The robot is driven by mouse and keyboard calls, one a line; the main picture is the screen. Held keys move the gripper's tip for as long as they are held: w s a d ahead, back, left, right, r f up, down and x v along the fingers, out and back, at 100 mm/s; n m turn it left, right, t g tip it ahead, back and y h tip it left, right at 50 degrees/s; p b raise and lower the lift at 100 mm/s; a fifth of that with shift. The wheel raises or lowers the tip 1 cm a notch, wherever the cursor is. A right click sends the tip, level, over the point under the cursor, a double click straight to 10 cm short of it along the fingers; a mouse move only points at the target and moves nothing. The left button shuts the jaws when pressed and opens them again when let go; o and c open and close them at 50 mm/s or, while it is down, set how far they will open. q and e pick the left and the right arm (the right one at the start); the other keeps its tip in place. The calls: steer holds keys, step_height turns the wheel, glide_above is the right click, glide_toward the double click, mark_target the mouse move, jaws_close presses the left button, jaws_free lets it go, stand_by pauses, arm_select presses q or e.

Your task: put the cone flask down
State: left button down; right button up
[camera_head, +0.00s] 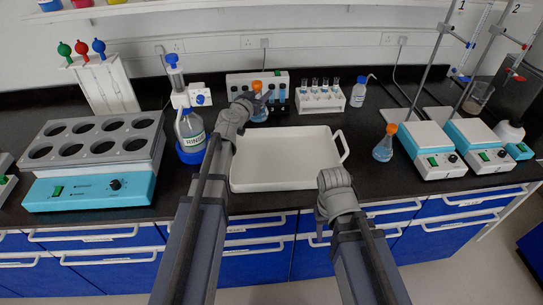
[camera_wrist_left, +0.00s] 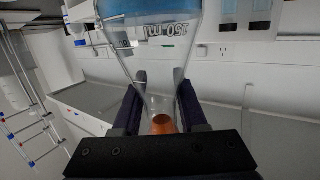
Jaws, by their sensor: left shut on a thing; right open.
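My left gripper (camera_head: 250,98) is shut on the neck of a cone flask (camera_head: 260,115) at the back edge of the white tray. In the left wrist view the flask (camera_wrist_left: 150,45) shows clear glass, a "150 ml" mark, blue liquid and an orange stopper (camera_wrist_left: 162,124) between the fingers (camera_wrist_left: 160,105). I cannot tell whether its base touches anything. A second cone flask (camera_head: 383,150) with an orange stopper stands on the bench right of the tray. My right gripper (camera_head: 333,182) is at the tray's front right corner, empty; its fingertips are mostly hidden by the wrist.
The white tray (camera_head: 285,160) is empty on the black bench. Two stirrer plates (camera_head: 430,150) are at right. A block with round wells (camera_head: 95,145) is at left.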

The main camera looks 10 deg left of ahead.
arm_select(q)
steer(key=shift+a, duration=0.35)
steer(key=shift+a+r, duration=0.1)
steer(key=shift+a, duration=0.15)
steer(key=s+d+m+g+h, duration=0.1)
steer(key=s+d+m+h, duration=0.15)
steer(key=d, duration=0.75)
steer(key=s+d+m+g+h, duration=0.1)
steer(key=s+d+h, duration=0.15)
steer(key=d, duration=0.75)
step_height(320, 180, down, 10)
steer(key=b, duration=0.9)
steer(key=shift+r, duration=0.35)
arm_select(e)
step_height(320, 180, down, 9)
steer(key=a, duration=0.1)
steer(key=shift+w, duration=0.25)
steer(key=shift+f, duration=0.1)
steer(key=shift+f, duration=0.1)
arm_select(q)
steer(key=shift+c, duration=2.2)
jaws_free()
